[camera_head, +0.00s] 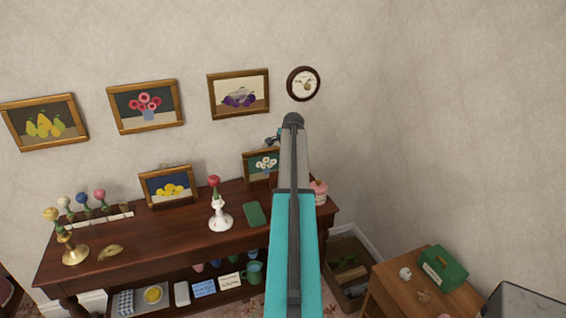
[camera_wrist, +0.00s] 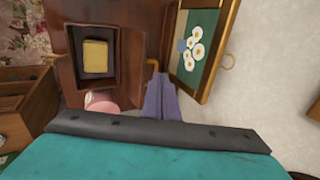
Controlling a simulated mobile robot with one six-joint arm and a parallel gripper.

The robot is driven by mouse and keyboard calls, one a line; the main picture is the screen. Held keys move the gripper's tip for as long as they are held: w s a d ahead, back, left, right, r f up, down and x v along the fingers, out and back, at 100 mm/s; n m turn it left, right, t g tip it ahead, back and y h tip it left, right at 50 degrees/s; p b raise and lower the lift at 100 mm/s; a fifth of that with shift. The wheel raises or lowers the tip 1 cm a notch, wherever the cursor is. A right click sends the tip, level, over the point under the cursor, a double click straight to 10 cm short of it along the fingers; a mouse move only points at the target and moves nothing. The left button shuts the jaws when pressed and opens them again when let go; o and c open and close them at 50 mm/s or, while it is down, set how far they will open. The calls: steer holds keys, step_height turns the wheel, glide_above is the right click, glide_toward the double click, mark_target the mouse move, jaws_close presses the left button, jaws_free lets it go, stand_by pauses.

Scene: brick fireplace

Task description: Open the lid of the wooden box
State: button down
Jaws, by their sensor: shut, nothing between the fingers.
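The wooden box (camera_wrist: 67,72) is in the upper left of the wrist view. Its top is open and a yellow block (camera_wrist: 95,56) lies inside. A brown panel (camera_wrist: 131,65), which looks like the lid, stands along the box's side toward the wall. In the head view my arm hides the box. My gripper shows in the wrist view (camera_wrist: 162,82) with its fingers together and empty, just beside that panel; I cannot tell whether they touch it. In the head view my gripper (camera_head: 272,139) is small and partly hidden, near the wall above the dark table.
A framed flower picture (camera_wrist: 203,47) stands close to my fingers. A pink jar (camera_head: 319,191) is beside the box, also in the wrist view (camera_wrist: 102,100). A low cabinet (camera_head: 398,289) stands right.

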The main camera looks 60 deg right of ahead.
steer(key=p+v, duration=0.2)
steer(key=v, duration=0.5)
steer(key=shift+d+p, duration=0.25)
steer(key=shift+p, duration=0.15)
steer(key=shift+w, duration=0.2)
